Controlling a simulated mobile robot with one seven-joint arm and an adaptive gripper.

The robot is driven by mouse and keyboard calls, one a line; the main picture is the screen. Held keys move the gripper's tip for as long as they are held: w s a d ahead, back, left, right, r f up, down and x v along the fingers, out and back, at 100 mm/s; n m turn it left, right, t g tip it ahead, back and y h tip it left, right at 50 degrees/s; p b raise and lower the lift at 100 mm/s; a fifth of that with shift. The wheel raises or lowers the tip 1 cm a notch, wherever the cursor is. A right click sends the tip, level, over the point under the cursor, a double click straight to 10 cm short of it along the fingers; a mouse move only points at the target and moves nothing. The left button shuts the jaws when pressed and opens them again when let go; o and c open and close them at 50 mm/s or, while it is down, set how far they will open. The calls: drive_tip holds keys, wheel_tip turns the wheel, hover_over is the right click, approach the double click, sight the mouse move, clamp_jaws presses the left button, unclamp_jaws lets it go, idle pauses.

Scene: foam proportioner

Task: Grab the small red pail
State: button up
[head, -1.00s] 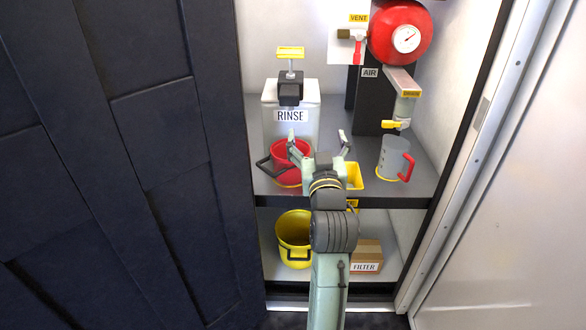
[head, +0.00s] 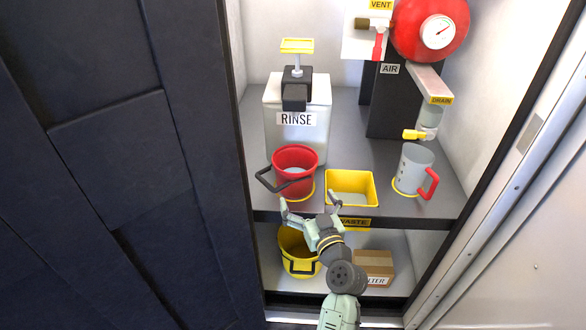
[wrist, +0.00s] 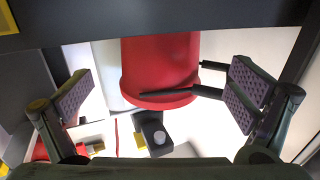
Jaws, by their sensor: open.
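The small red pail (head: 296,160) stands upright on the upper shelf, in front of the white RINSE container. Its dark handle (head: 268,184) sticks out to the left in the head view. My gripper (head: 311,204) is open and empty, just in front of the shelf edge and below the pail. In the wrist view the red pail (wrist: 160,68) appears upside down, ahead of and between the spread fingers (wrist: 160,92). Its handle reaches toward the right finger there. The fingers look apart from the pail.
A yellow WASTE bin (head: 350,188) stands close right of the pail, and a grey jug (head: 413,170) farther right. The RINSE container (head: 297,130) is behind. The dark shelf edge (head: 400,222) crosses in front. Below are a yellow bucket (head: 291,240) and a FILTER box (head: 375,265).

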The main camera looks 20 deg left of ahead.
sight(301, 186)
drive_tip(key=p+x, duration=0.2)
drive_tip(key=x, duration=0.5)
drive_tip(key=shift+w+a, duration=0.2)
drive_tip(key=shift+w, duration=0.15)
drive_tip(key=shift+r, duration=0.1)
drive_tip(key=c, duration=1.3)
